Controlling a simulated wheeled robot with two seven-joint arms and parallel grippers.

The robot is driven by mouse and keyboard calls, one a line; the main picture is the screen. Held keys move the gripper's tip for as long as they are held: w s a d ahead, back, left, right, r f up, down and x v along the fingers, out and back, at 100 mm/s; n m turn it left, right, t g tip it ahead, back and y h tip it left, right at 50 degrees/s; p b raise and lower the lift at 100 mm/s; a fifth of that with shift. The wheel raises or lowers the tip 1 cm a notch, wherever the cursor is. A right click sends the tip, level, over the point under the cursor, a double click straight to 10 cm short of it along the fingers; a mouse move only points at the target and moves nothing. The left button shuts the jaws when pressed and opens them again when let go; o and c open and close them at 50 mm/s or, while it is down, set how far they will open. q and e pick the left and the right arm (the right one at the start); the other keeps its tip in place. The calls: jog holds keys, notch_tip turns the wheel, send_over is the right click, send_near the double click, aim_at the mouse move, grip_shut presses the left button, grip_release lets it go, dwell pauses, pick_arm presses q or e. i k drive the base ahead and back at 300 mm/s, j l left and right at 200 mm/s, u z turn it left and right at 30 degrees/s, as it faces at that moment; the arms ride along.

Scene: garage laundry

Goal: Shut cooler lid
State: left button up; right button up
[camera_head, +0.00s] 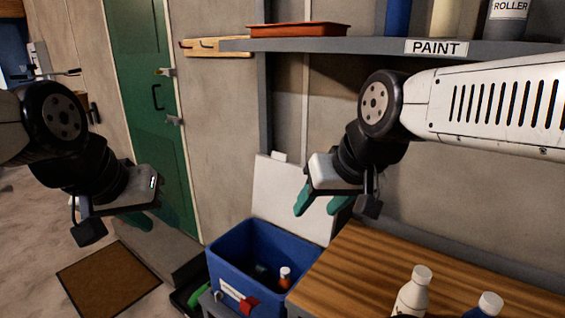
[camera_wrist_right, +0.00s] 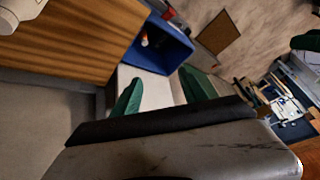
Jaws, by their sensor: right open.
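The blue cooler (camera_head: 226,262) stands open left of the wooden bench, and its white lid (camera_head: 276,186) is swung up, leaning back toward the wall. A bottle with a red-orange body (camera_head: 285,278) is inside the cooler. My right gripper (camera_head: 322,205) is open and empty, its green fingers in front of the lid's right part. In the right wrist view the lid (camera_wrist_right: 152,88) shows between and beyond the fingers, with the cooler (camera_wrist_right: 158,48) past it; contact is not clear. My left gripper (camera_head: 136,219) hangs at the left, away from the cooler; its finger gap is unclear.
A green door (camera_head: 146,70) and a brown mat (camera_head: 108,280) are at the left.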

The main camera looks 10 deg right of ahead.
aim_at(278, 182)
jog(key=i+j, duration=0.25)
jog(key=j, duration=0.15)
jog(key=i+j, duration=0.3)
jog(key=i+j+z, duration=0.1)
jog(key=i+j, duration=0.15)
jog(key=j, duration=0.25)
jog(key=i+j, duration=0.25)
jog(key=j, duration=0.2)
jog(key=i+j, duration=0.3)
jog(key=j+z, duration=0.05)
jog(key=j, duration=0.05)
